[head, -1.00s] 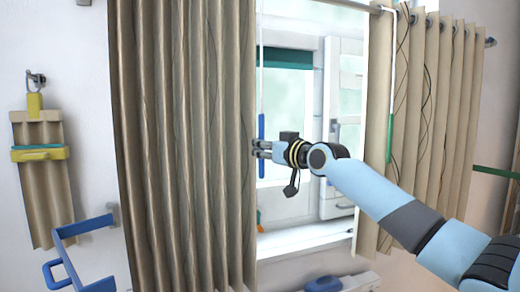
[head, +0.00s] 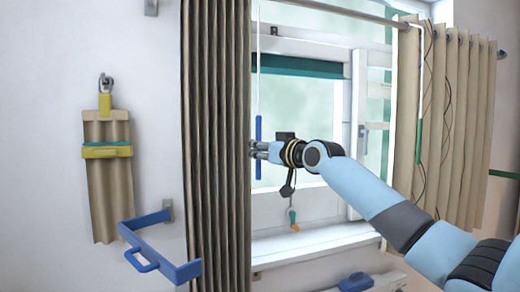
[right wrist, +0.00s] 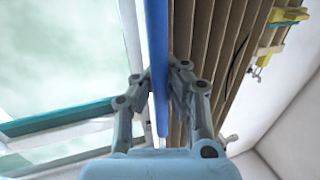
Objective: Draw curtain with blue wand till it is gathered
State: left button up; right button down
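The beige left curtain (head: 215,150) hangs in tight, narrow folds at the left side of the window. The blue wand (head: 258,130) hangs from a thin white rod at this curtain's right edge. My right gripper (head: 256,149) is at the wand with its fingers around it. In the right wrist view, the blue wand (right wrist: 158,50) runs between the two fingers of my right gripper (right wrist: 160,88), which close in on it from both sides. The curtain folds (right wrist: 205,50) show just right of the wand there. My left gripper is not in view.
A second beige curtain (head: 460,120) with a green-tipped wand (head: 418,140) hangs at the right. A blue bracket (head: 150,262) juts from the wall at the left. A beige strip with a yellow clip (head: 107,151) hangs above it. The window sill (head: 310,240) is below my arm.

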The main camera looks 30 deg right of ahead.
jog(key=shift+f, duration=0.4)
jog(key=c, duration=1.3)
grip_release()
jog(key=shift+s+r, duration=0.25)
jog(key=shift+r, duration=0.05)
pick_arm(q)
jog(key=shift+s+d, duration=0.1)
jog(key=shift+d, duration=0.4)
pick_arm(e)
jog(key=shift+w, duration=0.1)
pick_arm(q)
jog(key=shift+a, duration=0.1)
pick_arm(e)
jog(key=s, duration=0.8)
jog(key=s+d, duration=0.1)
jog(key=s, duration=0.3)
